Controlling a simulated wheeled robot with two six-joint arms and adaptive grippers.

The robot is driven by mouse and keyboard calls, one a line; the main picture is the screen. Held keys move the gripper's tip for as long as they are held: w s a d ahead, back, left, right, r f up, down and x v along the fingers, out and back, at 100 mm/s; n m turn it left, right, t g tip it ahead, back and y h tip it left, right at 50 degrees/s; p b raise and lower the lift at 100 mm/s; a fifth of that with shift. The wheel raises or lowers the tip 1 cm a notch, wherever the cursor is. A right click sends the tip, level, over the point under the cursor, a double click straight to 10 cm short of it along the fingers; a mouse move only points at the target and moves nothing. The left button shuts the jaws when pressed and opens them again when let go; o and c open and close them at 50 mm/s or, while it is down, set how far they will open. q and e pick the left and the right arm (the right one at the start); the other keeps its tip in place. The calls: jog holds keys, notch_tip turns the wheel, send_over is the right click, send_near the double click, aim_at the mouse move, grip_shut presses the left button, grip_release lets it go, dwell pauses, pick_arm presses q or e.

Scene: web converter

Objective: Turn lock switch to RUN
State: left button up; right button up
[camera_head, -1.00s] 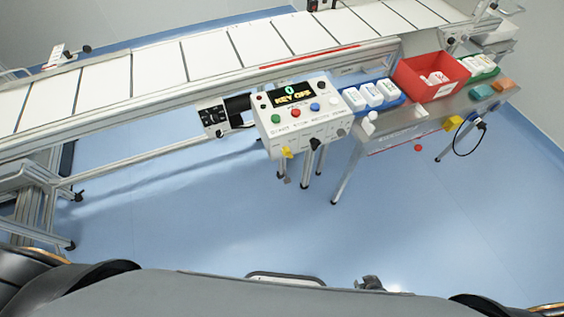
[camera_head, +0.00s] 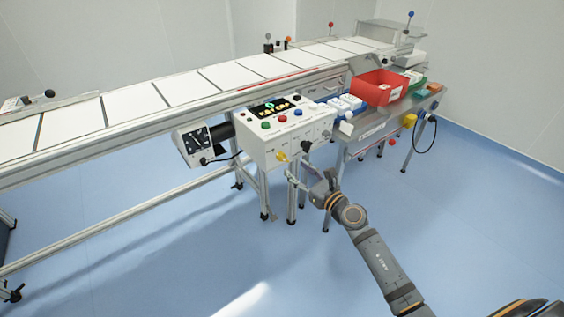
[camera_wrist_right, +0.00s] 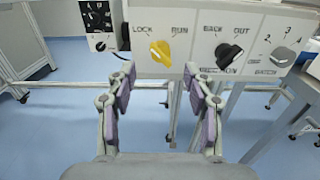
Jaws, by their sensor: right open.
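The white control box (camera_head: 262,146) stands beside the conveyor, with a dark display on top reading KEY OFF. The yellow lock switch (camera_head: 281,157) is on its front face. In the right wrist view the yellow switch (camera_wrist_right: 160,53) sits below the labels LOCK and RUN, its knob tilted with one end toward the upper left, on the LOCK side. My right gripper (camera_head: 298,178) is in front of the box, just below the switch. In the right wrist view my right gripper (camera_wrist_right: 158,85) is open and empty, its fingers spread apart below the switch. My left gripper is not in view.
A black BACK/OUT knob (camera_wrist_right: 229,57) and a grey numbered knob (camera_wrist_right: 284,58) are right of the switch. A dark panel (camera_head: 195,143) is left of the box. A red bin (camera_head: 380,87) is on the table to the right. The floor in front is clear.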

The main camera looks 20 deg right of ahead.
aim_at(286, 160)
jog(key=x, duration=0.7)
jog(key=shift+w+a+f, duration=0.1)
jog(key=shift+w, duration=0.05)
grip_shut()
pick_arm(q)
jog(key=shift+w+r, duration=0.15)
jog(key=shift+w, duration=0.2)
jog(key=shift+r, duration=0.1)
pick_arm(e)
jog(key=shift+m, duration=0.3)
jog(key=m+p, duration=0.6)
jog(key=m, duration=0.3)
jog(key=shift+m+p, duration=0.35)
jog(key=shift+m, duration=0.05)
jog(key=m+p, duration=0.1)
jog(key=m, duration=0.1)
jog(key=m+p, duration=0.2)
jog(key=m, duration=0.1)
jog(key=shift+d, duration=0.25)
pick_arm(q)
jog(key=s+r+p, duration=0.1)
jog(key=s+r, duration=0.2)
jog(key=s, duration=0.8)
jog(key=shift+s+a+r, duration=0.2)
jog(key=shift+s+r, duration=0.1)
pick_arm(e)
jog(key=shift+f+m, duration=0.15)
jog(key=shift+m, duration=1.05)
